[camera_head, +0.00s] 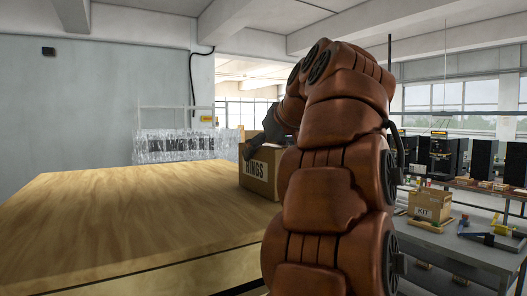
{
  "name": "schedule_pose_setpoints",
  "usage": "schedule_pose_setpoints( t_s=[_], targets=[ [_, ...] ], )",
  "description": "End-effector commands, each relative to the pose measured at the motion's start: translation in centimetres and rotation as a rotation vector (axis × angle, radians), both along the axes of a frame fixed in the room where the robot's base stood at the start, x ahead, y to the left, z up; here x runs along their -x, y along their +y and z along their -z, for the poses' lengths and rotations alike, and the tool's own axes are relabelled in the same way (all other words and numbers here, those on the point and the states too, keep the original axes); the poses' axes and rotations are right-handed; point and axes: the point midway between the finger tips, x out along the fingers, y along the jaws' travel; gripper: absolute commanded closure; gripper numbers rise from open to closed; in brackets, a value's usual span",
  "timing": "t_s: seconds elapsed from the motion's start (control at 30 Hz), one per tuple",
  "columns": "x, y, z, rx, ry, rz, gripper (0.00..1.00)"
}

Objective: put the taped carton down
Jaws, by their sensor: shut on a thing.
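A brown carton (258,175) with dark lettering ending in "INGS" is at the right edge of the wooden tabletop, partly hidden behind my arm. My dark gripper (262,138) is at its upper part and shut on it, with one dark finger showing at the carton's upper left. The other finger is hidden. The carton looks upright. I cannot tell whether its base touches the wooden tabletop (130,215) or hangs just above or beyond it. Tape on the carton is not clear from here.
The wooden tabletop is bare on the left. A wrapped, clear-plastic stack (175,146) stands behind it by the wall. On the right, a grey bench (470,250) holds a carton marked "KIT" (430,204) and tools. Dark machines (484,162) stand behind.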

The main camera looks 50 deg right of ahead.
Motion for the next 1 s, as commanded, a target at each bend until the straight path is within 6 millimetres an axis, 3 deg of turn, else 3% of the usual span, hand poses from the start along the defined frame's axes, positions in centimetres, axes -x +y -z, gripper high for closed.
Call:
schedule_pose_setpoints(
  t_s=[0.43, 0.47, 0.67, 1.0],
  targets=[
    [-0.07, 0.06, 0.3, 0.002, -0.004, -0.002, 0.98],
    [-0.05, 0.04, 0.22, 0.001, -0.002, -0.001, 0.29],
    [-0.03, 0.01, 0.21, 0.002, -0.001, 0.0, 0.08],
    [-0.01, -0.01, 0.16, 0.001, -0.001, 0.001, 0.07]
  ],
)
